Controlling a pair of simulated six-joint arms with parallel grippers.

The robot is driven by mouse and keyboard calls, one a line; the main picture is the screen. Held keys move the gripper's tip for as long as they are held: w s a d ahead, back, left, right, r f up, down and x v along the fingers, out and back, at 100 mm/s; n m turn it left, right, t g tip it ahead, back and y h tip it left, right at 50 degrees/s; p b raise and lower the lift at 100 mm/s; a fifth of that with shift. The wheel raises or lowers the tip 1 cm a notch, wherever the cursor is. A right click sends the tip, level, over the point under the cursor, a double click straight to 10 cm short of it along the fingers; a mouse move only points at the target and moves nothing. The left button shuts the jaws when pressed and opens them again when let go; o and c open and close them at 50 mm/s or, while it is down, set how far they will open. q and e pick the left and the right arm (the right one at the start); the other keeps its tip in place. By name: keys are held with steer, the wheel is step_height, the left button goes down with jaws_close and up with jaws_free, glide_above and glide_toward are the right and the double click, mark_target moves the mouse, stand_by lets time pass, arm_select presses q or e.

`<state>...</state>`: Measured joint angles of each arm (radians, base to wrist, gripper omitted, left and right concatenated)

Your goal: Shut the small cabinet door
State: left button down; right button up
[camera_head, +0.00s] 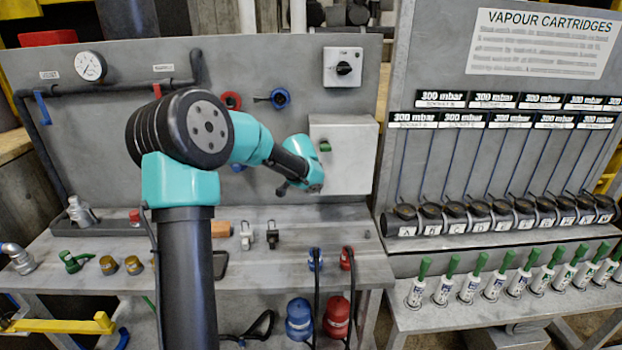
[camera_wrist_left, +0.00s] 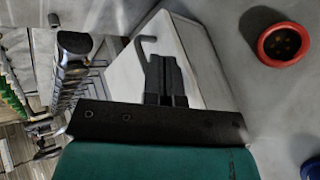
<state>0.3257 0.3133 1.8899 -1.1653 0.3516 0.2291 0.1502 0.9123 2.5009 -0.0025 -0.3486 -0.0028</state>
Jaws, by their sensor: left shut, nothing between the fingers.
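The small cabinet (camera_head: 349,150) is a light grey box on the back panel in the head view, with a green part (camera_head: 325,146) near its left edge. In the left wrist view the cabinet (camera_wrist_left: 200,50) fills the middle, and a grey hooked piece shows at its upper left. My left gripper (camera_wrist_left: 163,62) is shut and empty, its dark fingers in front of the cabinet. I cannot tell whether they touch it. In the head view my left wrist covers the cabinet's lower left corner and hides the fingers. How far the door stands open is unclear. My right gripper is not in view.
A rotary switch box (camera_head: 343,68) is above the cabinet. A red ring (camera_head: 231,100) and a blue ring (camera_head: 280,98) are to its left. The cartridge rack (camera_head: 500,215) stands at the right. The bench below holds small fittings and hoses.

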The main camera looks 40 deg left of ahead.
arm_select(q)
steer(key=s+a+v, duration=0.1)
steer(key=v, duration=0.9)
steer(key=shift+a, duration=0.3)
